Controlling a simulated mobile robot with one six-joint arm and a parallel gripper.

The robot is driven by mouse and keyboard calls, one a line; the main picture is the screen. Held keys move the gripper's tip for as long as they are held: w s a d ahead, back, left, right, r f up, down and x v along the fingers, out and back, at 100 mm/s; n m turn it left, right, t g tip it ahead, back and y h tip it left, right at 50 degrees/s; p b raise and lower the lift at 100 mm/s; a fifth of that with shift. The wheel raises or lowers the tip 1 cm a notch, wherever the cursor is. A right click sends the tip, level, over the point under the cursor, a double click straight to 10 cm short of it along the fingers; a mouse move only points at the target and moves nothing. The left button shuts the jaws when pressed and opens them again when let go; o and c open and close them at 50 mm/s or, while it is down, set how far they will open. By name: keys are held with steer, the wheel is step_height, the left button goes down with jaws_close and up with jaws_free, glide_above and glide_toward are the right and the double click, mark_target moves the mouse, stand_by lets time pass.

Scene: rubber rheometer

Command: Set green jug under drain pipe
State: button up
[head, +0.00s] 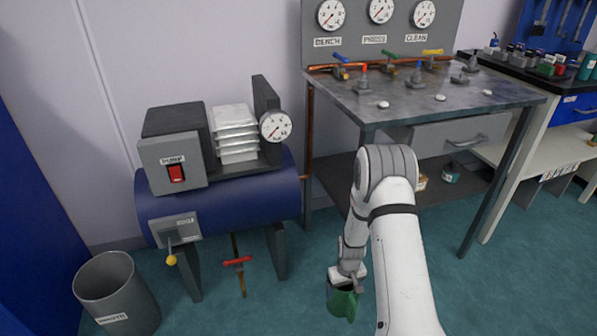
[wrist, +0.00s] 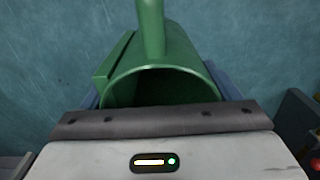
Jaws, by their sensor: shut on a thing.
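The green jug (head: 343,304) hangs low in front of the floor, at the lower middle of the head view. My gripper (head: 346,280) is shut on it, with my arm reaching down to it from the right. In the wrist view the jug (wrist: 185,52) lies between the fingers of my gripper (wrist: 160,95), its dark open mouth toward the camera and its handle at the top. The drain pipe (head: 241,283) runs down below the blue tank, with a red handle (head: 237,262) across it. The jug is to the right of the pipe and apart from it.
The blue pump tank (head: 240,200) stands on dark legs left of the jug. A grey waste bin (head: 115,295) is at the far left. A metal bench (head: 440,95) with valves stands behind my arm. Teal floor is clear between the tank legs and the jug.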

steer(key=s+r+m+p, duration=0.3)
steer(key=r+p, duration=2.6)
steer(key=r, duration=1.6)
steer(key=shift+s+a, duration=0.1)
